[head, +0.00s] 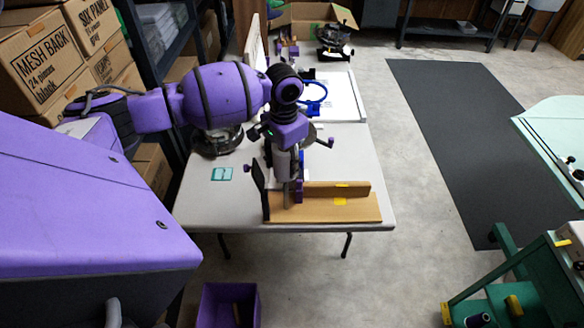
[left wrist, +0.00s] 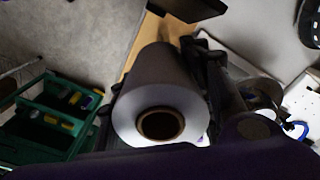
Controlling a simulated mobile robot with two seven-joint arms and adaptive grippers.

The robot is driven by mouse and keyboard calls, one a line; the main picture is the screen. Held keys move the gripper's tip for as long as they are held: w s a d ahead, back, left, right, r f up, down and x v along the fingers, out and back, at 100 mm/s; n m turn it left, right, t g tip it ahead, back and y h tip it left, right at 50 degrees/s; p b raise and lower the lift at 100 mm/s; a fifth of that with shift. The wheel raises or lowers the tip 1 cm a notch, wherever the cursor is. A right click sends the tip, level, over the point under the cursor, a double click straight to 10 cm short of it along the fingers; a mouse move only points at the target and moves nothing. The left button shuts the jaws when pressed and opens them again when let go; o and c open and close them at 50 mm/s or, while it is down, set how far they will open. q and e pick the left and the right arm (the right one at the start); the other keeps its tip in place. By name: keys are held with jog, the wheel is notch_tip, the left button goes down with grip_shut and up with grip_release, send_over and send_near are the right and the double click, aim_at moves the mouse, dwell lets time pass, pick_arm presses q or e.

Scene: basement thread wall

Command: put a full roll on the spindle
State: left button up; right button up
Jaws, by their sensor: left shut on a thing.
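A grey-white roll (left wrist: 158,92) with a brown hollow core sits between the fingers of my left gripper (left wrist: 155,105) in the left wrist view. Its open end faces the camera. In the head view my left gripper (head: 290,190) points down over the near part of the table, at the left end of a wooden stand (head: 345,210). The gripper is shut on the roll, which is mostly hidden by the hand there. I cannot make out the spindle; it may be hidden behind the gripper. My right gripper is not in view.
The light table (head: 210,205) carries a small teal card (head: 221,173) and, further back, a white board (head: 342,92) with a blue ring (head: 314,92). A purple bin (head: 228,304) stands on the floor. A green rack (head: 535,285) stands at the right. Boxes and shelves line the left.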

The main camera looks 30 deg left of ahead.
aim_at(286, 184)
pick_arm(q)
notch_tip(286, 184, down, 4)
jog(key=shift+s+a+r+b, duration=0.1)
jog(key=shift+b, duration=0.95)
jog(key=shift+f, duration=1)
jog(key=shift+f+b, duration=0.65)
jog(key=shift+f, duration=1.9)
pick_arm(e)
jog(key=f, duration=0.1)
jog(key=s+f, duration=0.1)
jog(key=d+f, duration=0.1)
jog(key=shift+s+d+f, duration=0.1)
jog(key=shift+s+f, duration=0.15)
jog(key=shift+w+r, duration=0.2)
pick_arm(q)
jog(key=shift+p, duration=0.3)
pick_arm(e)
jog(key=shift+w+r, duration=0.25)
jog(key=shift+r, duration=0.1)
